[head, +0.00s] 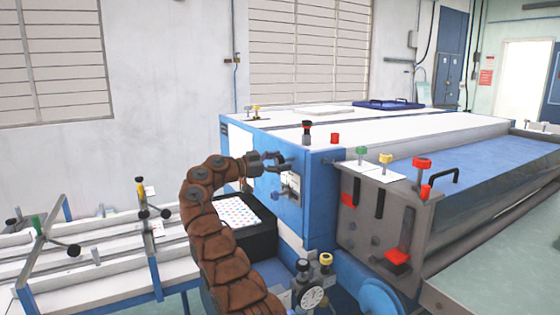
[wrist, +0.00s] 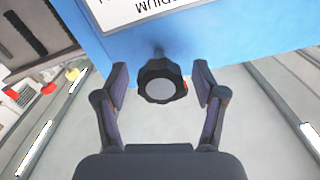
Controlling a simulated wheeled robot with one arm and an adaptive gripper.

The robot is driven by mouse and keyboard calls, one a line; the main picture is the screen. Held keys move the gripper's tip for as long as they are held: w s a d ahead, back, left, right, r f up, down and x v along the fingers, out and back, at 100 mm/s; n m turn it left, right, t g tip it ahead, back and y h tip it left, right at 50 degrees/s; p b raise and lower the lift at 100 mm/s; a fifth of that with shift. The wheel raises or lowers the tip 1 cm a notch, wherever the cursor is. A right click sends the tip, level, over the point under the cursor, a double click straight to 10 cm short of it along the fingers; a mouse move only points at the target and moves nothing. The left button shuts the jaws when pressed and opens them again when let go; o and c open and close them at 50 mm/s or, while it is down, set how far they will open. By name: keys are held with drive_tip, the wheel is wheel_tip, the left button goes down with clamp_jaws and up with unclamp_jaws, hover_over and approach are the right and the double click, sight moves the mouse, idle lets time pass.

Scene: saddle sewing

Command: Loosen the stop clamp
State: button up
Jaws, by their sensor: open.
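My gripper (head: 279,161) reaches toward the blue side panel of the machine in the head view. In the wrist view its two fingers stand apart, one on each side of a black lobed knob (wrist: 161,82). The knob has a grey round face and a small red mark at its right edge. It sits on a short stem against a blue surface. Gaps show between the knob and both fingers, so they do not appear to touch it. No label marks the knob as the stop clamp. In the head view my gripper partly covers this area.
Coloured knobs and levers, including a red one (head: 422,163), line the machine's front right. A rail frame with black knobs (head: 74,250) stands at left. A patterned sheet (head: 238,212) lies below my gripper.

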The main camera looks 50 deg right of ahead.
drive_tip(key=shift+d, duration=0.1)
drive_tip(key=c, duration=1.2)
drive_tip(key=shift+o, duration=0.2)
